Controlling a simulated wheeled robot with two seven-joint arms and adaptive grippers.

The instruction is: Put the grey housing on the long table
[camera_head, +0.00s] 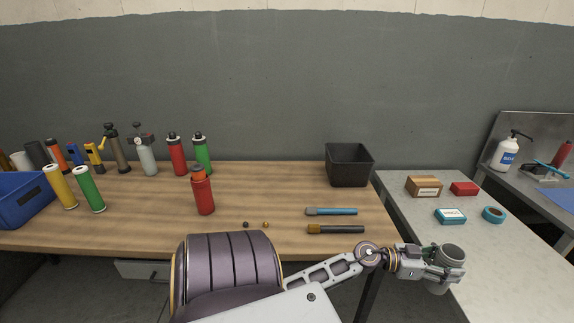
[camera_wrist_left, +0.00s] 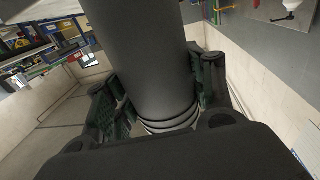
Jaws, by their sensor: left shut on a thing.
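The grey housing (camera_head: 451,256) is a dark grey cylinder at the lower right of the head view. My left gripper (camera_head: 440,268) is shut on it, near the left edge of the grey table. In the left wrist view the housing (camera_wrist_left: 150,60) fills the middle, between the two finger pads of the gripper (camera_wrist_left: 165,95), with a ringed end close to the palm. The long table (camera_head: 130,222) has a wooden top and lies to the left of the held housing. My right gripper is not in view.
A black bin (camera_head: 349,166) stands at the long table's right end, with a blue-handled tool (camera_head: 332,211) and a brush (camera_head: 335,229) in front. A red bottle (camera_head: 203,193) stands mid-table. The grey table (camera_head: 478,258) holds small boxes. Bare wood lies left of the bin.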

